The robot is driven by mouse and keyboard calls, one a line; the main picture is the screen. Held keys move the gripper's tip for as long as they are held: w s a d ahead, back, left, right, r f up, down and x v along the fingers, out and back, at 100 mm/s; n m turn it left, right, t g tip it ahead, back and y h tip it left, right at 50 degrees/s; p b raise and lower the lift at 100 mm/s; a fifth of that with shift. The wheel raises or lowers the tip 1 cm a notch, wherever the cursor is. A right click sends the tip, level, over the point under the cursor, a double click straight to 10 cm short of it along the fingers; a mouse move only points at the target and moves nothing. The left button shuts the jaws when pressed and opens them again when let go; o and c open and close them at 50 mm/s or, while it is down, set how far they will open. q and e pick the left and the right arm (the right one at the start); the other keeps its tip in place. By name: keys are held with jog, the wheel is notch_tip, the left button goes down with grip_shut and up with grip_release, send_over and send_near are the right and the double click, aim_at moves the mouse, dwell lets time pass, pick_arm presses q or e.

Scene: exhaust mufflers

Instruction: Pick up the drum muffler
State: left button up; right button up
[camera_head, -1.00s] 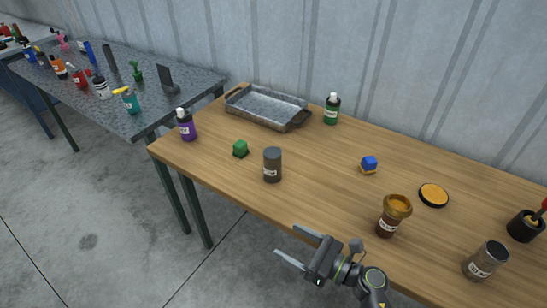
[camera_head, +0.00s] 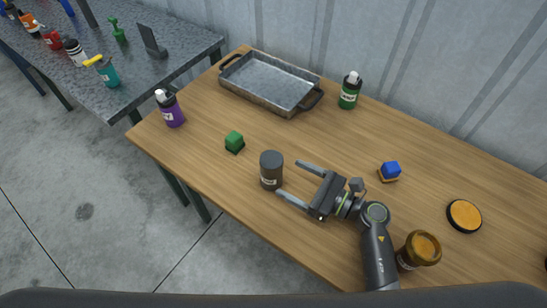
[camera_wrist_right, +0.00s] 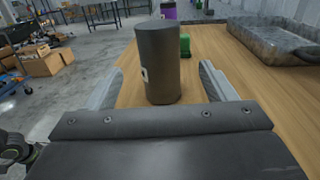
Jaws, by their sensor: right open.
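The drum muffler seems to be the dark grey upright cylinder (camera_head: 271,170) with a small white label, standing on the wooden table left of the middle. My right gripper (camera_head: 288,179) is open, its two fingers pointing left toward the cylinder, with the tips close to its right side. In the right wrist view the cylinder (camera_wrist_right: 158,62) stands upright ahead, between the lines of the two open fingers (camera_wrist_right: 160,85). Nothing is held. My left gripper is not in view.
A green cube (camera_head: 234,142) sits left of the cylinder. A metal tray (camera_head: 225,82), a green bottle (camera_head: 349,91) and a purple bottle (camera_head: 170,108) stand farther back. A blue block (camera_head: 390,171), an amber jar (camera_head: 419,250) and an orange-topped disc (camera_head: 464,215) lie to the right.

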aim_at(282, 173)
jog(key=shift+x, duration=0.85)
jog(key=p+x, duration=0.2)
jog(key=x, duration=0.3)
jog(key=shift+r, duration=0.1)
jog(key=shift+w+a, duration=0.15)
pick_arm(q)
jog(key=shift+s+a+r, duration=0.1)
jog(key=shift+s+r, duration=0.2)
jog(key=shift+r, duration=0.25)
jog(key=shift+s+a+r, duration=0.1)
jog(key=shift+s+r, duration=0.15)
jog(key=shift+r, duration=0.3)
pick_arm(e)
jog(key=c, duration=1.1)
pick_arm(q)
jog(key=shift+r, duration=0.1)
pick_arm(e)
jog(key=shift+o, duration=0.2)
